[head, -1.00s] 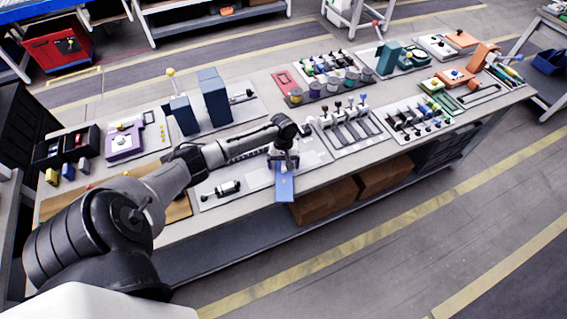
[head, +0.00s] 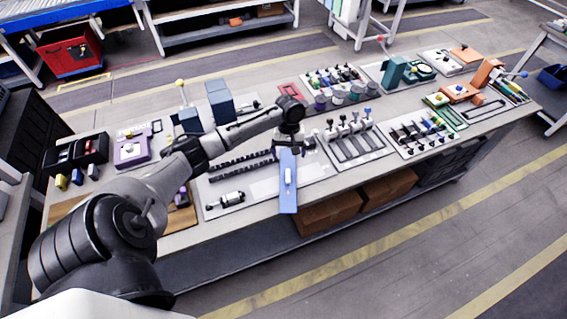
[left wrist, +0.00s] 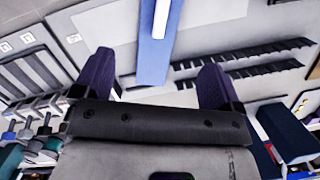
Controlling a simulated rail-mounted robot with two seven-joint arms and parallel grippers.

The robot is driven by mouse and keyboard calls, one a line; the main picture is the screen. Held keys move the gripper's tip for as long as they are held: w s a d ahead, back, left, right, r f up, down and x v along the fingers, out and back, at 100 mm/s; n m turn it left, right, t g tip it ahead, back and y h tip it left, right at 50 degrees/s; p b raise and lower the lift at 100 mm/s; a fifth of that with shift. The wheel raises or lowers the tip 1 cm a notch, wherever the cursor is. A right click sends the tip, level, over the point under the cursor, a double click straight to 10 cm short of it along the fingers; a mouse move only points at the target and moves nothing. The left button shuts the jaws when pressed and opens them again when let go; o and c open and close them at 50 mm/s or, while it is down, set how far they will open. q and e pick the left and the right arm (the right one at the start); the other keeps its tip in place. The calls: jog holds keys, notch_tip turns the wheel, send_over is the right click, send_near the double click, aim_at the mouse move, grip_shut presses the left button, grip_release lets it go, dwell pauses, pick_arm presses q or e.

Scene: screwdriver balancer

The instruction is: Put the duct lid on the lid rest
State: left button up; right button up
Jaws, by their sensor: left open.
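The duct lid (head: 288,196) is a long flat blue strip with a white handle along its middle. It lies across the bench, its near end at the front edge. It also shows in the left wrist view (left wrist: 154,65), with the handle at the top. My left gripper (head: 289,147) is over the lid's far end. My right gripper is not in view.
Black slotted duct strips (head: 243,166) lie left of the lid. A cylindrical fitting (head: 226,200) is on the white board nearby. A rack of levers (head: 350,137) stands to the right. Blue blocks (head: 220,100) stand behind my left arm.

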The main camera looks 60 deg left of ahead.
pick_arm(q)
jog(key=s+d+f+m, duration=0.1)
jog(key=d+f, duration=0.1)
jog(key=d, duration=0.2)
jog(key=s+d+f+m, duration=0.2)
jog(key=d+f, duration=0.1)
jog(key=s+d+f+m, duration=0.2)
jog(key=d, duration=0.2)
jog(key=shift+d+f+y, duration=0.25)
jog(key=shift+d+y, duration=0.1)
jog(key=shift+y, duration=0.05)
jog(key=s+d+f+m+t, duration=0.1)
jog(key=s+d+f+m, duration=0.25)
jog(key=s+d, duration=0.5)
jog(key=s+d+r+m+t+y, duration=0.1)
jog(key=s+d+r+m+t, duration=0.2)
jog(key=s+d+r+m, duration=0.2)
jog(key=s+d+r, duration=0.3)
jog(key=s+d, duration=0.1)
jog(key=d, duration=0.1)
jog(key=shift+s+d+r+m+t, duration=0.25)
jog(key=shift+s+r+m+t, duration=0.05)
jog(key=shift+s+m+t, duration=0.1)
jog(key=shift+a, duration=0.1)
